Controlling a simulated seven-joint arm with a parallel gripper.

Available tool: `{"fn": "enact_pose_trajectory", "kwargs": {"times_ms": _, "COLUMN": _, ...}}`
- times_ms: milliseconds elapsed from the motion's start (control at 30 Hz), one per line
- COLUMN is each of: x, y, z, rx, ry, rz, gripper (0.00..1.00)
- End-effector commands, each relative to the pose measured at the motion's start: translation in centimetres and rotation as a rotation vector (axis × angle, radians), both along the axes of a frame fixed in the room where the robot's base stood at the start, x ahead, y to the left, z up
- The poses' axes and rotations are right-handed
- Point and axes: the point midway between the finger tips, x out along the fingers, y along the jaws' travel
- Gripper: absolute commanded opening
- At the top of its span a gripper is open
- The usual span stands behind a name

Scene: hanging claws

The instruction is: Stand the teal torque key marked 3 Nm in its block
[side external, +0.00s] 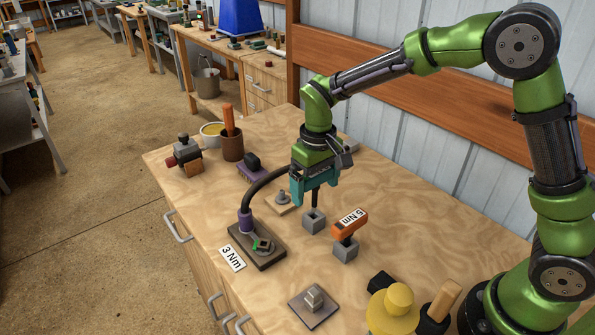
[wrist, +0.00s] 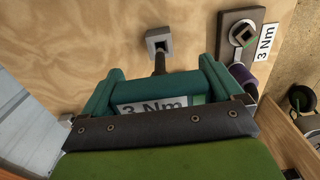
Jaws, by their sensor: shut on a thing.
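The teal torque key (wrist: 150,105), marked 3 Nm, lies crosswise between the teal fingers of my gripper (wrist: 160,92), which is shut on its handle. Its dark shaft (side external: 315,199) points down. A small grey block (side external: 313,222) with a square hole stands just below the shaft; it also shows in the wrist view (wrist: 159,36). The shaft tip is at or just above the block's top; I cannot tell whether it is in the hole. In the side view my gripper (side external: 315,185) largely hides the key's handle.
An orange key (side external: 350,223) marked 5 Nm stands in another grey block (side external: 345,250) close by, to the right. A dark plate (side external: 270,258) with a 3 Nm label (side external: 232,258), a purple collar and a curved black hose stands to the left. A square plate (side external: 314,306) lies in front.

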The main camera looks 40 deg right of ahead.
Motion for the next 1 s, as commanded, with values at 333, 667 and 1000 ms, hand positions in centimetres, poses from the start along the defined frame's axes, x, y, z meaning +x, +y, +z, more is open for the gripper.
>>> {"fn": "enact_pose_trajectory", "kwargs": {"times_ms": 333, "x": 0.0, "y": 0.0, "z": -1.1, "rx": -0.001, "ry": 0.002, "rz": 0.0, "gripper": 0.2}}
{"fn": "enact_pose_trajectory", "kwargs": {"times_ms": 667, "x": 0.0, "y": 0.0, "z": -2.0, "rx": 0.0, "ry": 0.001, "rz": 0.0, "gripper": 0.2}}
{"fn": "enact_pose_trajectory", "kwargs": {"times_ms": 1000, "x": 0.0, "y": 0.0, "z": -3.1, "rx": 0.0, "ry": 0.002, "rz": 0.0, "gripper": 0.2}}
